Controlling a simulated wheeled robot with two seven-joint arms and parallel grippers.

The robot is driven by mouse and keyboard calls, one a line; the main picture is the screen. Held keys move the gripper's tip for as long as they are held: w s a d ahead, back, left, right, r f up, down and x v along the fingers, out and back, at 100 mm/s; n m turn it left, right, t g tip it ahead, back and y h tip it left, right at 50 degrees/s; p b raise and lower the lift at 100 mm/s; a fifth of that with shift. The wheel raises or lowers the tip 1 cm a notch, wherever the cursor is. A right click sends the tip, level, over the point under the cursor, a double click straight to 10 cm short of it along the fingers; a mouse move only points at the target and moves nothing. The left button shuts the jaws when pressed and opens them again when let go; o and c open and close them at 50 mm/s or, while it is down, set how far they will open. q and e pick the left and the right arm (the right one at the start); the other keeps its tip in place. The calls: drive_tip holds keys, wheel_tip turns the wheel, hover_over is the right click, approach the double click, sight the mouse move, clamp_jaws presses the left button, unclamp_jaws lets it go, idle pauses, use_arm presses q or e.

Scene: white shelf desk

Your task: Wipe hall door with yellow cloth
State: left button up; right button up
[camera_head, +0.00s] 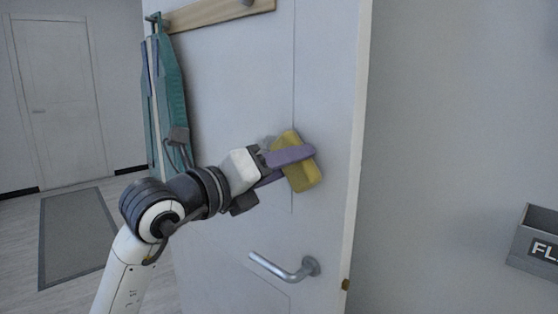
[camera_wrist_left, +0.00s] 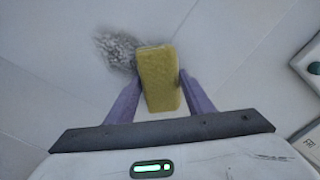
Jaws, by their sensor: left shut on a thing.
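My left gripper (camera_head: 290,158) is shut on the yellow cloth (camera_head: 303,177), a thick block-like piece. It holds the cloth at the white hall door (camera_head: 235,90), above the handle; whether it touches cannot be told. In the left wrist view the cloth (camera_wrist_left: 158,75) sits between the two purple fingers of the gripper (camera_wrist_left: 156,90). A dark grey smudge (camera_wrist_left: 117,50) shows on the door just left of the cloth. In the head view a grey patch (camera_head: 268,143) shows partly behind the gripper. My right gripper is not in view.
A metal door handle (camera_head: 283,266) juts out below the gripper. A teal garment (camera_head: 170,95) hangs from a wooden hook rail (camera_head: 215,14) at the door's upper left. A grey box (camera_head: 538,242) is on the right. A grey mat (camera_head: 77,236) lies on the floor, left.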

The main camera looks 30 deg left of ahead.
sight(256, 137)
use_arm(q)
drive_tip(key=shift+w+a+r, duration=0.4)
drive_tip(key=shift+w+a, duration=0.2)
drive_tip(key=shift+a, duration=1.3)
drive_tip(key=shift+w+a+r, duration=0.45)
drive_tip(key=shift+w+a, duration=0.1)
drive_tip(key=shift+a, duration=1.4)
drive_tip(key=shift+w+a+r, duration=0.4)
drive_tip(key=shift+w+a, duration=0.2)
drive_tip(key=shift+a, duration=1.3)
drive_tip(key=shift+s+d+p, duration=0.85)
drive_tip(key=shift+s+d, duration=0.95)
drive_tip(key=shift+d, duration=4)
drive_tip(key=shift+w+a+f+b, duration=0.1)
drive_tip(key=shift+w+a+b, duration=0.2)
drive_tip(key=shift+a, duration=0.75)
drive_tip(key=shift+w+a+b, duration=0.2)
drive_tip(key=shift+w+a, duration=0.15)
drive_tip(key=shift+a, duration=0.65)
drive_tip(key=shift+w+a+f+b, duration=0.1)
drive_tip(key=shift+w+a+b, duration=0.2)
drive_tip(key=shift+a, duration=0.75)
drive_tip(key=shift+w+a+r+b, duration=0.15)
drive_tip(key=shift+w+a, duration=0.25)
drive_tip(key=shift+a, duration=1)
drive_tip(key=shift+w+a+f+b, duration=0.15)
drive_tip(key=shift+w+a, duration=0.25)
drive_tip(key=shift+a, duration=0.95)
drive_tip(key=shift+r, duration=0.1)
drive_tip(key=shift+s, duration=0.1)
